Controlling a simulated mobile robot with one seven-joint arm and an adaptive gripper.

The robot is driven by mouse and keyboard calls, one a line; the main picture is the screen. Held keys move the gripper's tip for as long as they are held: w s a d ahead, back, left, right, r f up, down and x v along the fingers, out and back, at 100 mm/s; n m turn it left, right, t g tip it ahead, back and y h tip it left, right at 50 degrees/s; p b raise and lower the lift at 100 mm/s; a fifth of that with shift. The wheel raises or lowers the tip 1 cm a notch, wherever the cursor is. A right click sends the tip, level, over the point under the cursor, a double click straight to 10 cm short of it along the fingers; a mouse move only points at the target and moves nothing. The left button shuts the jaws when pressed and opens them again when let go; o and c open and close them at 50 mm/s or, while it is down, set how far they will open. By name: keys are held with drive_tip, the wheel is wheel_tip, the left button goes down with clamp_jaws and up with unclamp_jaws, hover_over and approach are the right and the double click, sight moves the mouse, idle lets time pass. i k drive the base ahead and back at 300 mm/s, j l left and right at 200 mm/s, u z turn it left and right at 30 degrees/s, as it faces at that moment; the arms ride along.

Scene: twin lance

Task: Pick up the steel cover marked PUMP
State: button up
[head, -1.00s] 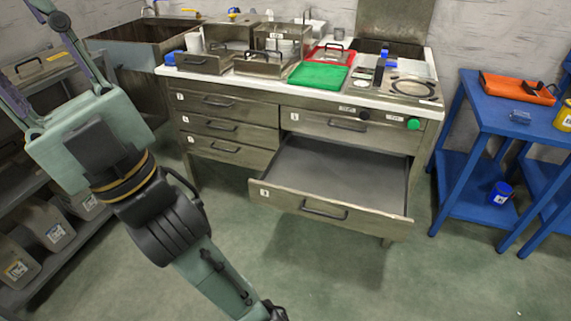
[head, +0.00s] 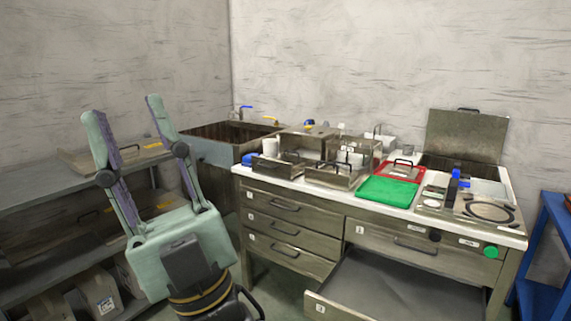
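I cannot read the word PUMP on anything here. A flat steel cover with a dark handle (head: 120,157) lies on the top of the grey shelf at the left, partly hidden behind my gripper. Another steel plate with a handle on its top edge (head: 467,137) stands upright at the back right of the bench. My gripper (head: 124,106) points up in front of the shelf, with its two long fingers spread wide apart and nothing between them. It appears in front of the shelf cover, and I cannot tell the distance between them.
The steel bench (head: 335,204) carries several open steel boxes, a green mat (head: 388,191), a red tray (head: 400,172) and a coiled black cable (head: 488,211). Its lower right drawer (head: 385,290) is pulled out. A sink (head: 225,140) is in the corner; a blue table (head: 555,240) stands right.

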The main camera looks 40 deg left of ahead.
sight(297, 162)
drive_tip(key=i+j, duration=0.15)
drive_tip(key=j, duration=0.25)
drive_tip(key=i+j, duration=0.2)
drive_tip(key=j, duration=0.25)
drive_tip(key=i+j, duration=0.15)
drive_tip(key=j, duration=0.25)
drive_tip(key=i+j+u, duration=0.1)
drive_tip(key=j, duration=0.3)
drive_tip(key=i+j, duration=0.5)
drive_tip(key=j, duration=0.3)
drive_tip(key=i+j, duration=0.15)
drive_tip(key=j, duration=0.3)
drive_tip(key=i+j+u, duration=0.1)
drive_tip(key=j, duration=0.3)
drive_tip(key=i+j, duration=0.45)
drive_tip(key=i, duration=0.05)
